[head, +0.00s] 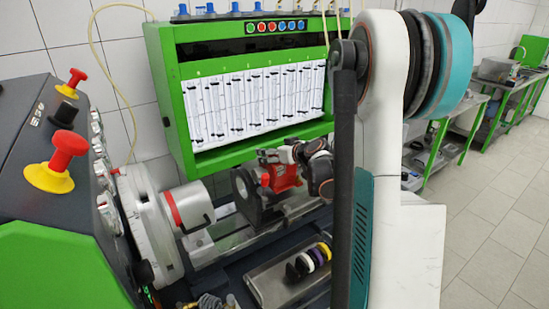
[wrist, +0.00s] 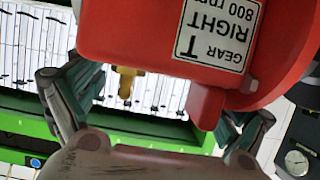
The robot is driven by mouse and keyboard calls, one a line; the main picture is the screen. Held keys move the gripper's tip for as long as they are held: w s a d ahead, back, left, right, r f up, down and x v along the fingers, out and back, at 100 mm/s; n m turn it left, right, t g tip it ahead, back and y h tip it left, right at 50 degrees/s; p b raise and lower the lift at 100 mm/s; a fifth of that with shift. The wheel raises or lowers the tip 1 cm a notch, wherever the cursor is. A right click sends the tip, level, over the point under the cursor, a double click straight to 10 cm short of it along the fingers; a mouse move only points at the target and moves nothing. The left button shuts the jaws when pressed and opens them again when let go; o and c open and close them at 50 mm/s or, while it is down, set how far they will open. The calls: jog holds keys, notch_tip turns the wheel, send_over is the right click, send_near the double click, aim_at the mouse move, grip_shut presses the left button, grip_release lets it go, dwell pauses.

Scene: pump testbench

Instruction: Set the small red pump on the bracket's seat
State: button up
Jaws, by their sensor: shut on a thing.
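The small red pump (head: 285,179) is in my gripper (head: 293,158) in the head view, above the bench's bed. In the wrist view the pump (wrist: 180,40) fills the top, with a white label reading GEAR RIGHT 800 rpm upside down and a brass fitting below its body. My gripper (wrist: 152,112) has one finger on each side of the pump there. The dark bracket (head: 243,188), a round-faced upright plate, stands just left of the pump in the head view. The pump and my gripper hide part of the bracket, and I cannot tell whether the pump touches its seat.
A metal tray (head: 268,284) with several black, white, yellow and purple rings lies in front of the bed. A chuck-like drive with a grey cylinder (head: 191,205) stands left of the bracket. A green gauge cabinet (head: 172,95) rises behind. A dark control box (head: 30,130) is at left.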

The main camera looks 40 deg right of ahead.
aim_at(277, 171)
jog(key=shift+f, duration=1.2)
jog(key=o, duration=1.8)
jog(key=shift+f, duration=0.1)
jog(key=shift+s+r, duration=0.1)
jog(key=shift+r, duration=0.1)
jog(key=p+v, duration=0.1)
jog(key=v, duration=1)
jog(key=shift+s+r, duration=0.15)
jog(key=shift+s, duration=0.2)
